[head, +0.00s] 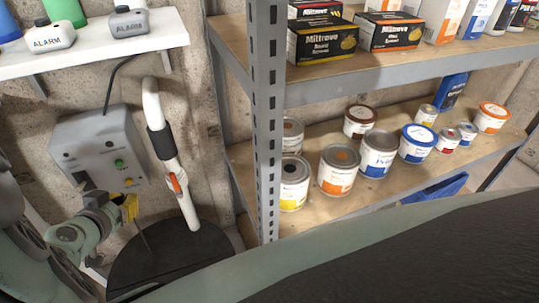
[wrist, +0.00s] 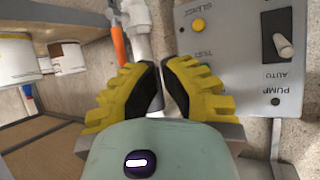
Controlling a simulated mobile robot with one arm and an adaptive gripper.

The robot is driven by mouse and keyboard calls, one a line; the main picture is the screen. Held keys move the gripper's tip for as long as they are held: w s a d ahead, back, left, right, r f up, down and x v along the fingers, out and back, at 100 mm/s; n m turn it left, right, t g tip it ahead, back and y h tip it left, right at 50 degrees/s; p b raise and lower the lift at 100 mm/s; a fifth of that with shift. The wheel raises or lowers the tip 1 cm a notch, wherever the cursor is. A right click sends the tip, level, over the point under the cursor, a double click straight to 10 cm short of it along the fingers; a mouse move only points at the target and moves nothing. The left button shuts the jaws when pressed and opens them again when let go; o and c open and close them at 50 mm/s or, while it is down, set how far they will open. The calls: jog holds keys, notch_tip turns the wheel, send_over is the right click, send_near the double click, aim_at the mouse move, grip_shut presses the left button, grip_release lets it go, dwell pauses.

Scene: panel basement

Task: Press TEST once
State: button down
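The grey control box (head: 98,150) is on the wall at the left in the head view. A green button (head: 119,163) shows on its face. In the wrist view the box face (wrist: 235,70) is at the right and looks upside down. In the head view my gripper (head: 130,206) is low, in front of the box's bottom edge.
A yellow button (wrist: 198,26) by the SILENCE label and a PUMP switch (wrist: 283,46) share the box face. A white pipe (head: 165,140) with an orange-red handle (head: 177,181) stands right of the box. A shelf unit (head: 268,120) with cans is farther right.

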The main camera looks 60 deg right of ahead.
aim_at(119, 164)
jog(key=w+d, duration=0.5)
jog(key=w, duration=0.1)
jog(key=shift+w, duration=0.25)
jog(key=shift+a, duration=0.1)
jog(key=c, duration=1.7)
grip_release()
grip_shut()
jog(key=shift+a, duration=0.1)
jog(key=shift+w, duration=0.15)
jog(key=shift+w+d+b, duration=0.25)
jog(key=shift+b, duration=0.1)
